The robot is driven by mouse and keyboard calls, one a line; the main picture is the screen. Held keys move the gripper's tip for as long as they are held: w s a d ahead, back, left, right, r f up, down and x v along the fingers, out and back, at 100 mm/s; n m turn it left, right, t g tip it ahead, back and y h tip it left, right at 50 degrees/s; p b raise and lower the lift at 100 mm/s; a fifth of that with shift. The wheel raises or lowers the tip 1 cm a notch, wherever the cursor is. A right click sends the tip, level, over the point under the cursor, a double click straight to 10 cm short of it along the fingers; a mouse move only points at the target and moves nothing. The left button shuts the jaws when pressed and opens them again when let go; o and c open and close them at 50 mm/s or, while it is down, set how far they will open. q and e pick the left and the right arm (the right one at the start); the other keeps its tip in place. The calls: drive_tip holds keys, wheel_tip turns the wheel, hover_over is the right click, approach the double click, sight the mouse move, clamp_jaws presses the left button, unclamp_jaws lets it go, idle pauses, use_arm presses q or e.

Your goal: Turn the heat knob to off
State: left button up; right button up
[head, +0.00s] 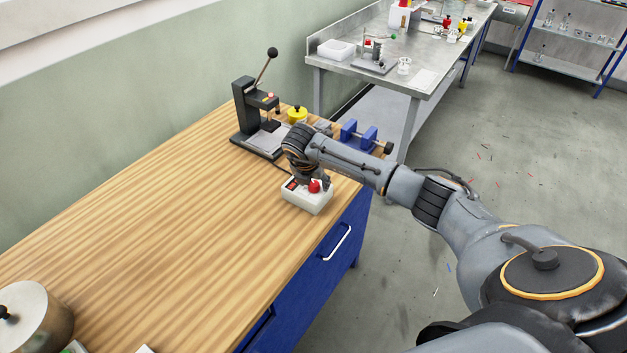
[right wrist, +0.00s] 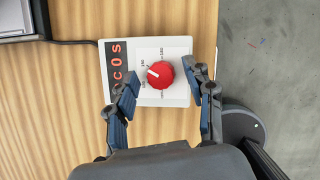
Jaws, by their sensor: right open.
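The heat knob is a round red dial (head: 314,186) on a white control box (head: 306,203) near the right edge of the wooden bench. In the right wrist view the red knob (right wrist: 160,75) has a white pointer mark aimed to the upper left, towards printed numbers on the white box (right wrist: 183,48). A dark display with red characters is on the box's left side. My right gripper (right wrist: 166,90) is open, with one finger on each side of the knob and apart from it. In the head view its fingers are partly hidden by the wrist. My left gripper is not in view.
A black lever press (head: 250,110) stands behind the box, with a yellow round item (head: 297,114) and a blue vise (head: 357,134) nearby. A cable runs left from the box. A metal pot (head: 38,318) sits at the near left. The bench middle is clear.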

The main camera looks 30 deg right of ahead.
clamp_jaws()
